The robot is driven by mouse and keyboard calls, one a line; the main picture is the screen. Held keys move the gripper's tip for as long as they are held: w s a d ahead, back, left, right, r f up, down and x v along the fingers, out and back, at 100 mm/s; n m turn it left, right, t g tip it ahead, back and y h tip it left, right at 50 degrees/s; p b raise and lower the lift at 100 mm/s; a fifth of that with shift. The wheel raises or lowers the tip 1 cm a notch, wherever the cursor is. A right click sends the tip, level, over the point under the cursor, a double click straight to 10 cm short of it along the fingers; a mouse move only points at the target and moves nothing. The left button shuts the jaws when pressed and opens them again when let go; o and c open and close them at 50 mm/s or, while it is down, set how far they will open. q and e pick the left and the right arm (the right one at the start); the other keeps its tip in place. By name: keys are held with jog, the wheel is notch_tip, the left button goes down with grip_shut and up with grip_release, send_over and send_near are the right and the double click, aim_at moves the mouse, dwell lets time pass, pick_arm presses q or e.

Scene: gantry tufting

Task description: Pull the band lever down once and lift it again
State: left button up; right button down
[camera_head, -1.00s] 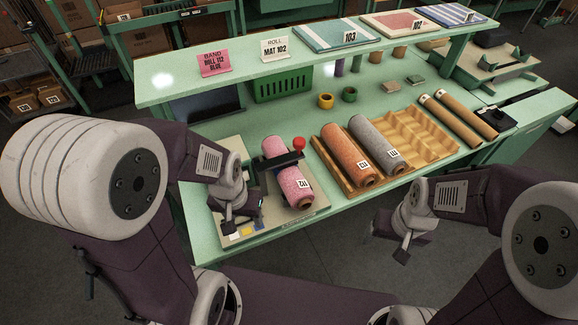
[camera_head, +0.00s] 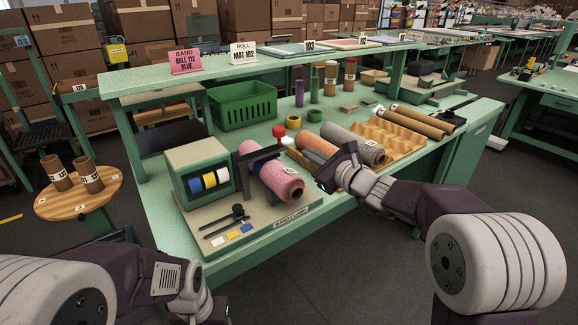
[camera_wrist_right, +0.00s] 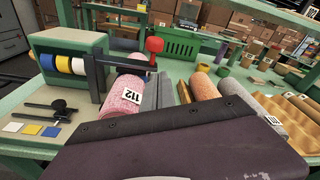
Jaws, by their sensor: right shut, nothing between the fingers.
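The band lever (camera_head: 262,157) is a dark bar with a red knob (camera_head: 279,131) at its end. It stands roughly level above the pink roll 112 (camera_head: 270,174), beside the green box with coloured bands (camera_head: 196,172). The lever (camera_wrist_right: 122,63) and its red knob (camera_wrist_right: 155,45) also show in the right wrist view. My right gripper (camera_head: 328,182) is shut and empty, to the right of the pink roll and in front of the orange roll, apart from the knob. In the wrist view its grey fingers (camera_wrist_right: 157,92) show beside the pink roll.
The orange roll (camera_head: 315,147) and grey roll (camera_head: 352,146) lie in a wavy wooden rack (camera_head: 402,137) on the right. A green crate (camera_head: 243,107) stands behind. The shelf (camera_head: 140,82) runs above the bench. A round stool (camera_head: 80,196) holds two tubes at left.

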pick_arm(q)
notch_tip(320, 180, up, 2)
jog(key=shift+s+r+p, duration=0.15)
jog(key=shift+p, duration=0.95)
pick_arm(e)
jog(key=r+x, duration=0.1)
jog(key=x, duration=0.8)
jog(key=shift+a+f, duration=0.35)
jog(key=shift+a, duration=0.05)
jog(key=shift+w+r, duration=0.1)
